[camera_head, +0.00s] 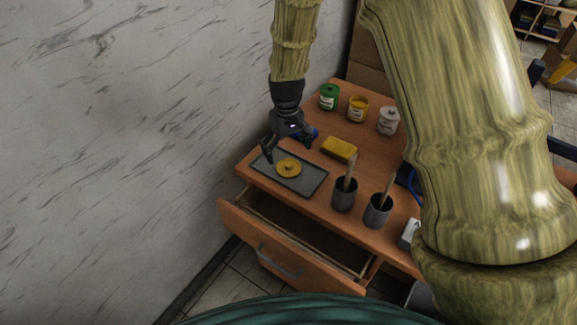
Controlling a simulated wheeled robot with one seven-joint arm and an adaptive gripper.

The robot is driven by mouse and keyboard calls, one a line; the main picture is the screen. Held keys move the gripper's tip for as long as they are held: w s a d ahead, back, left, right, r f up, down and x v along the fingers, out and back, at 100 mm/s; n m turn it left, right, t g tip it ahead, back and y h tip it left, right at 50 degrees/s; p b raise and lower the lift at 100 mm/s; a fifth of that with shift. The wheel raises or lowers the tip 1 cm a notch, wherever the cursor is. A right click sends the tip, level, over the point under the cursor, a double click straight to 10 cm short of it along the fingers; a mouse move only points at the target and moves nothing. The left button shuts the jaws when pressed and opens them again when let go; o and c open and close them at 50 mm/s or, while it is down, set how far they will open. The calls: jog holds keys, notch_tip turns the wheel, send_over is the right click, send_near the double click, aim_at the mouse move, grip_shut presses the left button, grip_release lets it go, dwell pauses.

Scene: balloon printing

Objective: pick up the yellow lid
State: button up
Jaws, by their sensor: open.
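The yellow lid (288,168) is a round disc with a small raised centre. It lies on a dark grey flat tray or mat (314,184) at the left front of the wooden table. My gripper (287,152) points down just above and behind the lid, with its fingers spread and nothing visible between them. One finger reaches down near the lid's left side; I cannot tell whether it touches. An open jar with yellow contents (357,109) stands at the back of the table.
A yellow sponge-like block (339,149) lies right of my gripper. A green can (329,96) and a white can (388,121) stand behind. Two dark cups (343,194) (377,211) hold brushes. A drawer (290,257) is open in front. A marble wall (120,130) is left.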

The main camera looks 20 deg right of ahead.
aim_at(288, 164)
jog(key=shift+s+f+p, duration=0.25)
jog(key=shift+f+p, duration=0.5)
jog(key=shift+f, duration=0.35)
jog(key=shift+d+f+p, duration=0.1)
jog(key=shift+f+p, duration=0.35)
jog(key=shift+f, duration=1.15)
jog(key=shift+s, duration=0.1)
jog(key=c, duration=1)
